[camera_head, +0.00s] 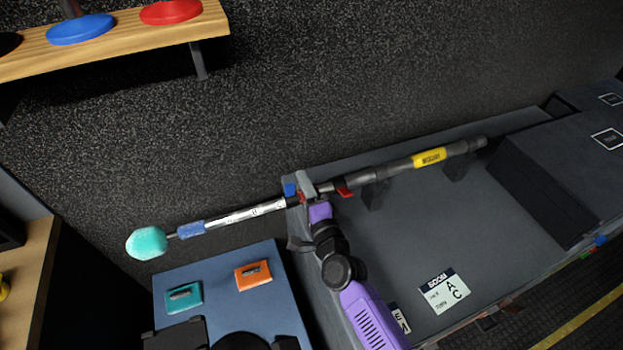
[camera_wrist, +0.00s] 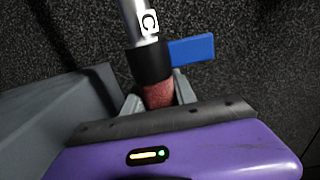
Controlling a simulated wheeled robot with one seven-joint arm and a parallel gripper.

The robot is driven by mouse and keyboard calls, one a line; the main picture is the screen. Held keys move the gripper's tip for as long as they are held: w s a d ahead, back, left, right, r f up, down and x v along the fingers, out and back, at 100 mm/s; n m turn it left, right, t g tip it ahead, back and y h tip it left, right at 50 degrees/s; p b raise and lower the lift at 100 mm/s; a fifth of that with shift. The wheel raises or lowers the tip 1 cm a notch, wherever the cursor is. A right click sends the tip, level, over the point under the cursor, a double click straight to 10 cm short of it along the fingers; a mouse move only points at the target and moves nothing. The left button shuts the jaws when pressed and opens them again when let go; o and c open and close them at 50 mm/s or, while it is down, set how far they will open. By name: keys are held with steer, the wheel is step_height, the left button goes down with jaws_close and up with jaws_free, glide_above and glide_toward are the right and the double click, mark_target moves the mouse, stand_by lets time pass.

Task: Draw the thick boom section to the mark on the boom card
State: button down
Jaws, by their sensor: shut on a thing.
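The boom pole lies slanted across the grey case, with a teal fuzzy head (camera_head: 147,243) and a blue grip (camera_head: 191,229) at its left end. Its silver section (camera_head: 252,213) carries letter marks and runs into a black collar with a blue lever (camera_head: 290,190). In the wrist view, a letter C (camera_wrist: 149,22) shows just above the black collar (camera_wrist: 149,63) and its blue lever (camera_wrist: 191,49). My gripper (camera_head: 307,187) is shut on the red grip (camera_wrist: 158,93) beside this collar. A red lever (camera_head: 343,191) sits to the right. The boom card (camera_head: 445,291) shows A above C.
The dark rear tube with a yellow label (camera_head: 429,157) rests on dark supports (camera_head: 374,195). A second card (camera_head: 400,318) is partly hidden by my arm. A blue case (camera_head: 215,275) stands below the silver section. A wooden shelf (camera_head: 110,40) hangs upper left.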

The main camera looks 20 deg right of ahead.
mark_target(300, 204)
steer(key=a+p, duration=0.1)
steer(key=a, duration=0.1)
steer(key=shift+a, duration=0.3)
steer(key=c, duration=1)
jaws_free()
steer(key=shift+s, duration=0.1)
steer(key=shift+s, duration=3.8)
steer(key=shift+s+f, duration=0.1)
